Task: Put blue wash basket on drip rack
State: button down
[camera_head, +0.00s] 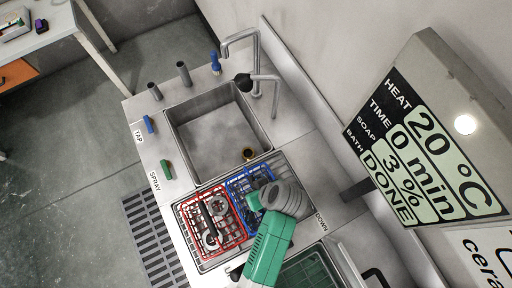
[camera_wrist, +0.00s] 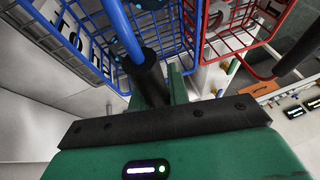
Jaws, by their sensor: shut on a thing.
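The blue wash basket (camera_head: 236,187) is a wire basket beside the red basket, over the right part of the grey rack area (camera_head: 207,266). My gripper (camera_head: 256,201) covers much of it in the head view. In the wrist view my gripper (camera_wrist: 152,78) is shut on the black grip of the blue basket's handle, and the blue wire wall (camera_wrist: 62,42) shows at upper left. Metal parts seem to lie in the blue basket. I cannot tell whether its bottom touches the surface below or hangs just above it.
A red wire basket (camera_head: 240,236) with ring-shaped parts stands close on the left. The empty-looking sink (camera_head: 212,135) and its tap (camera_head: 240,38) lie behind. A green-lined tray (camera_head: 312,270) is at front right. A wall display (camera_head: 425,150) reads DONE.

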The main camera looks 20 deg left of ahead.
jog(key=shift+f, duration=0.2)
jog(key=c, duration=1.3)
grip_release()
jog(key=shift+c, duration=0.2)
jog(key=v, duration=1.2)
jog(key=shift+r+p, duration=0.2)
jog(key=shift+p, duration=0.25)
jog(key=shift+w, duration=0.1)
